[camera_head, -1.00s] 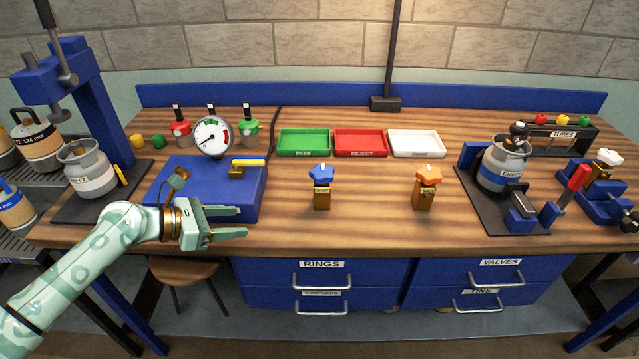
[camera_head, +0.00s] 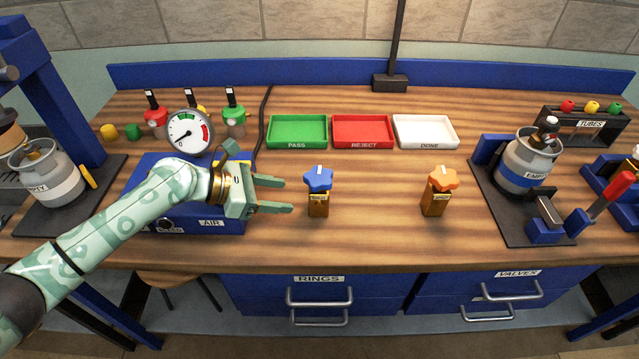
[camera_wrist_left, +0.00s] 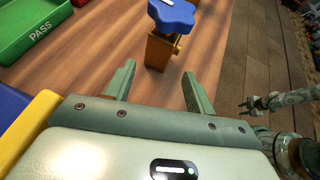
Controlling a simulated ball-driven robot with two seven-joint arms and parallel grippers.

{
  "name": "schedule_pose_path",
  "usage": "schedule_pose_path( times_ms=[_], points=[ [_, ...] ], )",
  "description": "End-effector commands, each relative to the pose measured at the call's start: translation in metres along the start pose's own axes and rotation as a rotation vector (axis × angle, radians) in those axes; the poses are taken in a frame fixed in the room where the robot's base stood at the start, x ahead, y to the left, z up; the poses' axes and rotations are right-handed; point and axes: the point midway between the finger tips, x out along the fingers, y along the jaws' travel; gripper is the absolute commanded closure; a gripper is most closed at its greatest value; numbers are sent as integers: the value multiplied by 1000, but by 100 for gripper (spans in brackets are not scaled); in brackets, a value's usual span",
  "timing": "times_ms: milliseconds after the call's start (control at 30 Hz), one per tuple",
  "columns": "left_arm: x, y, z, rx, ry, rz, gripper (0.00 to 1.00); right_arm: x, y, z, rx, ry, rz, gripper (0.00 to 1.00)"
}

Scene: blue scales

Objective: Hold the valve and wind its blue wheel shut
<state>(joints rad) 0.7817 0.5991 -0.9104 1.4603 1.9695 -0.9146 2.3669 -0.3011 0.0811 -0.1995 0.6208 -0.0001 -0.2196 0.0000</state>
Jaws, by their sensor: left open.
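The valve (camera_head: 318,203) stands upright on the bench, a small brass-brown block with a blue star-shaped wheel (camera_head: 318,179) on top. My left gripper (camera_head: 288,196) is open and empty, just left of the valve, its fingers pointing at the block and apart from it. In the left wrist view the valve body (camera_wrist_left: 162,52) stands beyond the two spread fingertips (camera_wrist_left: 158,80), and its blue wheel (camera_wrist_left: 173,14) is cut by the top edge. My right gripper (camera_wrist_left: 250,104) shows small at the right of the wrist view; its jaws are too small to judge.
A similar valve with an orange wheel (camera_head: 442,178) stands to the right. Green (camera_head: 297,146), red (camera_head: 363,146) and white (camera_head: 425,146) trays lie behind. A gauge (camera_head: 187,132) on a blue box is behind my left arm. Bare bench lies between the valves.

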Motion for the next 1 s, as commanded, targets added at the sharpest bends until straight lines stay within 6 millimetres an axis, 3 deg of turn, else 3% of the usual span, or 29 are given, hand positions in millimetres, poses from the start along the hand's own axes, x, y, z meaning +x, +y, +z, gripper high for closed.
schedule_pose_path(
  times_ms=[367, 533, 700, 1000],
  points=[
    [62, 0, -6, 0, 0, -3, 45, 40, -6, 17, 0, -34, -11, 64],
    [80, 0, 0, 0, -2, 0, 45, 34, -4, 12, 0, -25, -9, 64],
    [92, 0, 0, 0, 0, 0, 45, 35, -5, 12, 0, -25, -9, 64],
    [95, 0, 0, 1, 0, 0, 45, 35, -5, 11, 0, -24, -10, 64]
  ],
)
